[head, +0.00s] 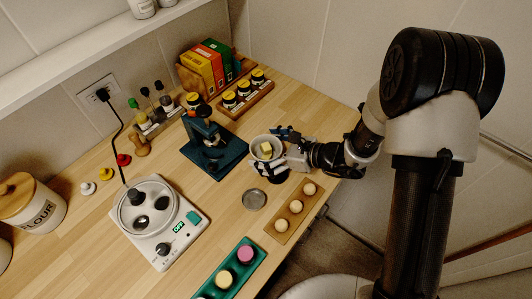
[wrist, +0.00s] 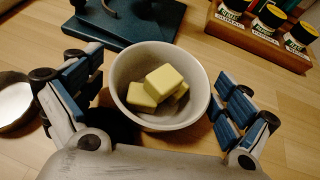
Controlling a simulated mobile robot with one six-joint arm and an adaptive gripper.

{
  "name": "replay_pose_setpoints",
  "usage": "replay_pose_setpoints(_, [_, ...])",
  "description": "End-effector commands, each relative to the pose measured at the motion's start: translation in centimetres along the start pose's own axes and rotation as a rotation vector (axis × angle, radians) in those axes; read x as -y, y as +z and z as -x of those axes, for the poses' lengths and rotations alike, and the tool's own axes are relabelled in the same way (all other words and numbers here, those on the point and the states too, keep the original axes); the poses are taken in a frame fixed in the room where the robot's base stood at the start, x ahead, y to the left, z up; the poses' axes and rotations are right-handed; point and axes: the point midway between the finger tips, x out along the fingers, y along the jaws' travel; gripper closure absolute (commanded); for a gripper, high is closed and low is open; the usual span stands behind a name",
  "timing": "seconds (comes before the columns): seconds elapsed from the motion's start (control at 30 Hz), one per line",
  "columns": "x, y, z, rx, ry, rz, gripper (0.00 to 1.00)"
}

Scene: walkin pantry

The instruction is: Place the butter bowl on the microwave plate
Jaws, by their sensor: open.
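The butter bowl (head: 258,143) is a small pale grey bowl with yellow butter blocks in it. In the wrist view the bowl (wrist: 160,119) stands upright between the fingers of my gripper (wrist: 158,100). My gripper (head: 272,155) is open, with one finger on each side of the bowl and a gap visible on both sides. I cannot tell whether the bowl touches the counter. No microwave is recognisable. A white appliance (head: 164,251) with a round dish, a knob and a green display stands at the left; I cannot tell if this is the microwave plate.
A dark blue microscope-like stand (head: 228,158) is just left of the bowl. A small metal disc (head: 254,199) lies in front of it, beside a wooden tray of pale balls (head: 296,206). A jar rack (head: 246,97) is behind. A green tray (head: 232,270) and flour canister (head: 38,204) stand farther off.

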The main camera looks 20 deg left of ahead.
Motion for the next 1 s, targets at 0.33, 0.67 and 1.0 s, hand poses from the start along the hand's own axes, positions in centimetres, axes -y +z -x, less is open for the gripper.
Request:
replay_pose_setpoints(0.33, [0.01,0.04,0.05,0.000,0.000,0.000,0.18])
replay_pose_setpoints(0.67, [0.00,0.03,0.06,0.000,0.000,0.000,0.40])
replay_pose_setpoints(1.0, [0.02,0.07,0.06,0.001,0.000,0.001,0.61])
